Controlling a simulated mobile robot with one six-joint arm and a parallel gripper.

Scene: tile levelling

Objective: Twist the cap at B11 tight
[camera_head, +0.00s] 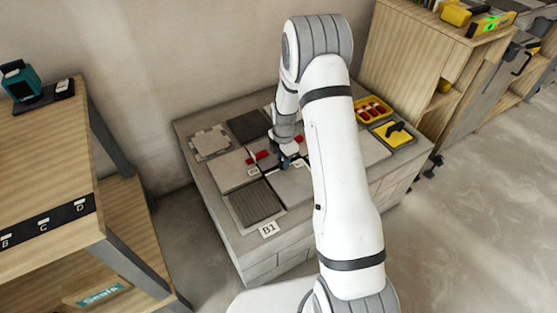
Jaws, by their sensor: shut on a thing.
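My gripper (288,160) is low over the tiled bench, at the joint between the pale tiles. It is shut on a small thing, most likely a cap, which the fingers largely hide. A red piece (258,156) lies at the tile joint just left of my gripper. Another red piece (298,139) shows just behind and right of it. A small tag (253,171) lies left of the gripper, too small to read. I cannot tell from this view how tight the cap is.
The tile bench (245,249) carries pale and dark tiles and a B1 label (269,229). Wooden shelves (45,150) stand left, a cabinet (405,55) behind right.

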